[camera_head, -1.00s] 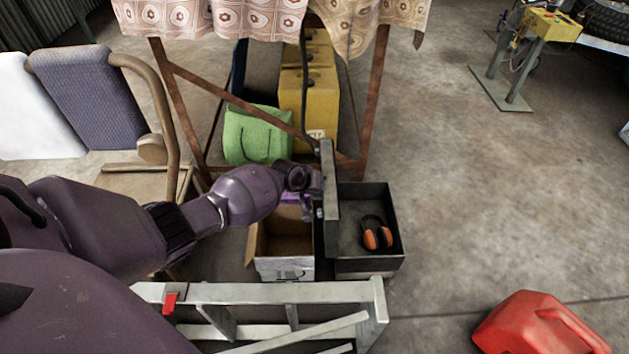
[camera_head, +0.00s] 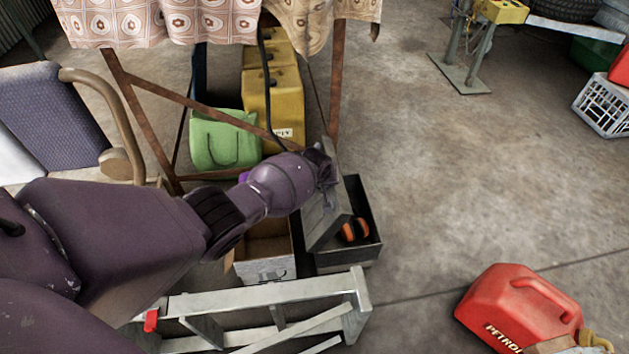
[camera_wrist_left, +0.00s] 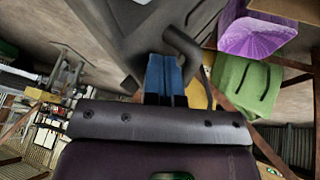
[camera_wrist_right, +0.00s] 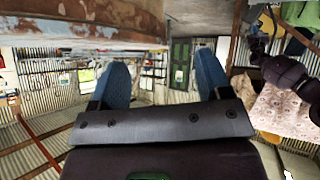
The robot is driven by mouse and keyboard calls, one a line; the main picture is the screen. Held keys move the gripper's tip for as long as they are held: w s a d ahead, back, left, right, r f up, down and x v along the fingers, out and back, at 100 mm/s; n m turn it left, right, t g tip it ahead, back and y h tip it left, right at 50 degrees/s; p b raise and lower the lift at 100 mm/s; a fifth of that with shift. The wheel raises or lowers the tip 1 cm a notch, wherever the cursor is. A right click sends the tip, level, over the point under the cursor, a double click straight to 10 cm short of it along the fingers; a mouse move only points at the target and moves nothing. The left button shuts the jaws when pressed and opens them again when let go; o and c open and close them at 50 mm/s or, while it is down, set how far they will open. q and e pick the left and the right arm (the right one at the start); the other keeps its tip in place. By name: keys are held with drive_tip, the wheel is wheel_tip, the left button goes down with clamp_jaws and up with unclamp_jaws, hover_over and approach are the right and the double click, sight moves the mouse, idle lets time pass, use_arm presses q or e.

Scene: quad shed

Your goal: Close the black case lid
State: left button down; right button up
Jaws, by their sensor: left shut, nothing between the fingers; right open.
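The black case (camera_head: 348,258) stands on the floor in the head view. Its lid (camera_head: 322,222) is hinged on the left side and leans over to the right at a slant, partly covering the opening. Orange and black ear defenders (camera_head: 354,230) lie inside, partly hidden by the lid. My left gripper (camera_head: 325,165) is at the lid's far upper end; its fingertips are hidden there. In the left wrist view its blue fingers (camera_wrist_left: 163,78) are together and empty, close to a dark surface. My right gripper (camera_wrist_right: 163,82) is open and empty, away from the case.
An open cardboard box (camera_head: 262,268) stands left of the case, and a metal ladder (camera_head: 250,300) lies in front. A table with a patterned cloth (camera_head: 160,22) stands behind, over a green bag (camera_head: 222,140) and yellow containers (camera_head: 272,95). A red petrol can (camera_head: 515,305) is at right.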

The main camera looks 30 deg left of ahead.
use_arm(q)
drive_tip(key=shift+w+d, duration=0.4)
drive_tip(key=shift+d, duration=0.05)
idle(0.3)
